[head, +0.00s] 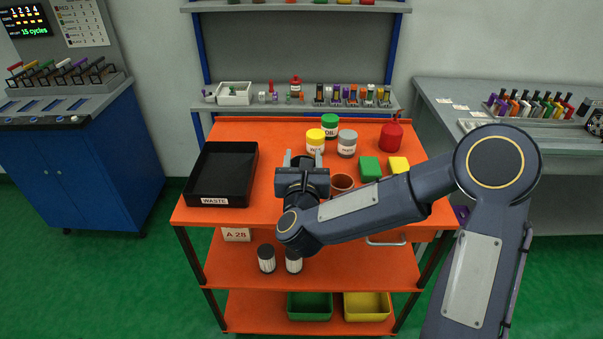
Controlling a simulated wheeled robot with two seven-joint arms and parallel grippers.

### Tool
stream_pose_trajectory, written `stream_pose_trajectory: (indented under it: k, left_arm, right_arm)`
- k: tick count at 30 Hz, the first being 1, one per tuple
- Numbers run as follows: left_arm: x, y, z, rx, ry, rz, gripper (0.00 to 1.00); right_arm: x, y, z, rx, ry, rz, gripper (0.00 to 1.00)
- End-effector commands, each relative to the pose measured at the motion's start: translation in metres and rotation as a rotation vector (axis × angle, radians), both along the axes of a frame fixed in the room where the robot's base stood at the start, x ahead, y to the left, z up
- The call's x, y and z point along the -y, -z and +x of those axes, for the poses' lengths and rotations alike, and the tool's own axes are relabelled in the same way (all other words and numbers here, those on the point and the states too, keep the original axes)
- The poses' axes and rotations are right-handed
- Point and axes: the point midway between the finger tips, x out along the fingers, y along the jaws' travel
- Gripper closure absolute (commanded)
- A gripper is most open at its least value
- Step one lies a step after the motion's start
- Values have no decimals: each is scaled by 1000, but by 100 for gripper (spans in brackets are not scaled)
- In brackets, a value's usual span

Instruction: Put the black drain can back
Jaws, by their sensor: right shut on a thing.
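My right gripper (302,161) is over the orange top of the cart (245,132), to the right of the black waste tray (209,204). It is shut on a dark thing between its fingers, which appears to be the black drain can. The gripper and wrist hide most of that thing, so I cannot tell whether it touches the cart top. My left gripper is not in view.
White cans with yellow (315,135) and grey (347,136) lids, a green-lidded can (330,121) and a red can (391,137) stand behind. A brown cup (342,183), green block (369,168) and yellow block (398,164) are at right. Two dark-topped cylinders (267,259) stand below.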

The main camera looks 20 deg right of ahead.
Motion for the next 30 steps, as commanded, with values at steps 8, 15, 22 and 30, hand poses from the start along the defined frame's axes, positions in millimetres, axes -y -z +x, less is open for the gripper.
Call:
stream_pose_trajectory:
  k: [8,15,22,30]
  left_arm:
    - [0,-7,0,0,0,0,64]
    - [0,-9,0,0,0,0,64]
    - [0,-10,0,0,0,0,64]
    - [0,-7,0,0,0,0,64]
  right_arm:
    - [6,43,33,-4,-1,0,76]
    - [7,67,42,-8,-1,-1,76]
    - [7,84,41,-1,-1,0,76]
    - [7,86,41,-1,-1,0,76]
